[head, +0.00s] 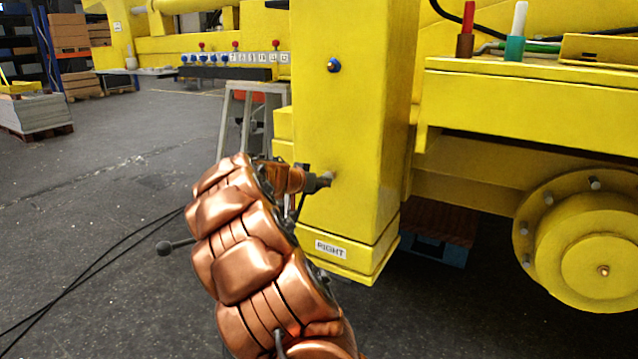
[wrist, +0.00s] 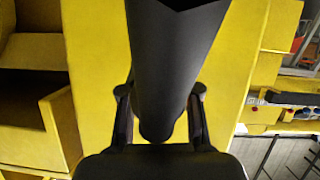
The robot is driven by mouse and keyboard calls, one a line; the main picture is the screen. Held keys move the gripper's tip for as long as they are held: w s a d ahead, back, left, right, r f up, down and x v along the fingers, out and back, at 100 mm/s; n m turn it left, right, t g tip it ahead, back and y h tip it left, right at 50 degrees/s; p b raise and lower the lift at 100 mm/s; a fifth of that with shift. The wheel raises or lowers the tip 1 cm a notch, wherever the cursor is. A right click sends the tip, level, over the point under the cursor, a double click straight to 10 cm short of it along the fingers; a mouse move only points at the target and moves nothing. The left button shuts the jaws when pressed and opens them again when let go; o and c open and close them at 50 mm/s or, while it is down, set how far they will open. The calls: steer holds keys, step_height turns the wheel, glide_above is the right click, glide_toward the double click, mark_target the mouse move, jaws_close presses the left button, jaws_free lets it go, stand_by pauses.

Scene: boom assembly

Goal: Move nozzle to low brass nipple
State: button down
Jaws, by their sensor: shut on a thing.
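The dark nozzle (wrist: 170,70) fills the middle of the wrist view, held between the two black fingers of my gripper (wrist: 160,110). In the head view my gripper (head: 308,181) is at the lower part of the yellow post, at the end of my copper arm. The low brass nipple (head: 330,176) shows as a small knob on the post, right at the tip of the gripper and nozzle. I cannot tell whether the nozzle touches it or is on it. In the wrist view the nozzle hides the nipple.
The yellow post (head: 355,120) carries a blue-ringed fitting (head: 334,65) higher up and a "RIGHT" label (head: 331,250) near its foot. A grey stand (head: 245,110) is behind my arm. A yellow wheel hub (head: 590,240) is at right. Open floor (head: 110,180) lies at left.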

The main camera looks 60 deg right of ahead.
steer(key=shift+d+b, duration=0.3)
steer(key=shift+d, duration=0.35)
stand_by(0.4)
steer(key=c, duration=0.7)
jaws_free()
steer(key=v, duration=1.2)
